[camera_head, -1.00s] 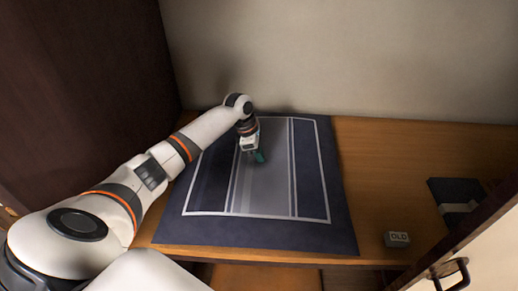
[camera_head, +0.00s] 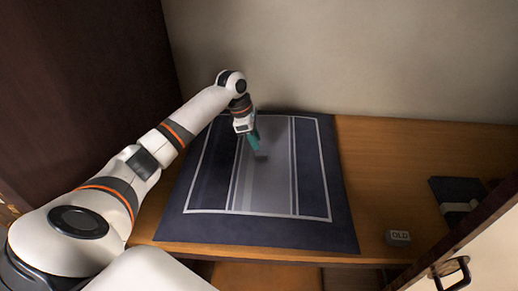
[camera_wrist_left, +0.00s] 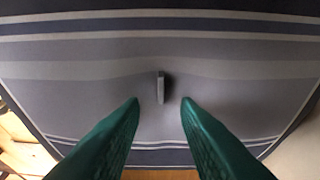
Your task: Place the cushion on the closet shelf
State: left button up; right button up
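The cushion (camera_head: 337,205) is a large flat dark blue square with grey and white stripes. It lies flat on the wooden closet shelf (camera_head: 375,165). A small grey tab (camera_head: 261,156) stands up near its middle and also shows in the left wrist view (camera_wrist_left: 161,87). My left gripper (camera_head: 255,143) hangs just above the cushion, close to the tab. In the left wrist view its green fingers (camera_wrist_left: 160,103) are apart, with nothing held between them; the tab lies beyond the tips. My right gripper is out of view.
The back wall (camera_head: 350,60) and dark left side panel (camera_head: 80,90) bound the shelf. A door with a black handle (camera_head: 452,272) is at lower right.

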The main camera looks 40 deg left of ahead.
pick_arm(q)
jog(key=v, duration=0.6)
dwell(0.4)
